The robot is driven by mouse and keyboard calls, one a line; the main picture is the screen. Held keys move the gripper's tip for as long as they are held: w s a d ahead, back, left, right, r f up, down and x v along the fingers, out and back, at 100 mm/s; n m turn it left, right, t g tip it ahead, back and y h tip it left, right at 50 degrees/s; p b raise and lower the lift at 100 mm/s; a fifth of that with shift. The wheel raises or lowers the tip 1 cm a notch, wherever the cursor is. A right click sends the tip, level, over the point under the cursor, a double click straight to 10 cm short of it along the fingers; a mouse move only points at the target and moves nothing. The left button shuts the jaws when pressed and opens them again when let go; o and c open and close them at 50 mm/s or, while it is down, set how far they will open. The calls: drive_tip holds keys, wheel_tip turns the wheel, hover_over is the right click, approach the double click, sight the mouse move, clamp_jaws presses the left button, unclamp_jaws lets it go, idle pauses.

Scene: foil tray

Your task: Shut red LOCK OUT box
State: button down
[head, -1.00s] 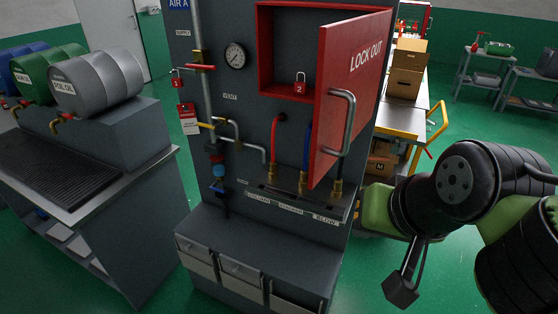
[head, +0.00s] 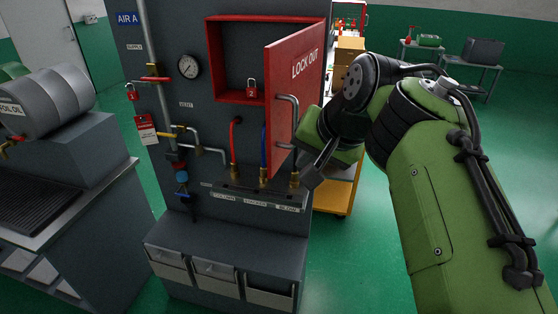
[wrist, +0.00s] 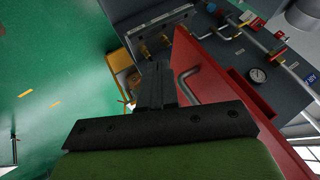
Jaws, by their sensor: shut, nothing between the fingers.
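The red LOCK OUT box (head: 225,92) is on the grey panel, its inside visible with a red padlock (head: 252,88) in it. Its door (head: 305,85) is hinged at the right and stands partly open toward me, lettered outer face and grey bar handle (head: 294,115) showing. My gripper (head: 311,178) is low on the outer side of the door, by the handle's lower end. In the wrist view, my gripper (wrist: 156,78) is shut and empty, beside the handle (wrist: 184,82) and the door (wrist: 222,80). Contact with the door cannot be told.
Pipes and hoses (head: 235,150) rise below the box from a labelled ledge (head: 255,200). A yellow-framed cart (head: 340,195) with boxes stands behind my arm. A drum bench (head: 75,165) is at the left. Green floor lies open at front right.

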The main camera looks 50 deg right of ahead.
sight(274, 167)
drive_tip(key=w, duration=0.1)
drive_tip(key=w+f, duration=0.1)
drive_tip(key=w, duration=0.1)
drive_tip(key=w+f, duration=0.1)
drive_tip(key=w, duration=0.1)
drive_tip(key=shift+w+a, duration=0.15)
drive_tip(key=shift+a, duration=0.05)
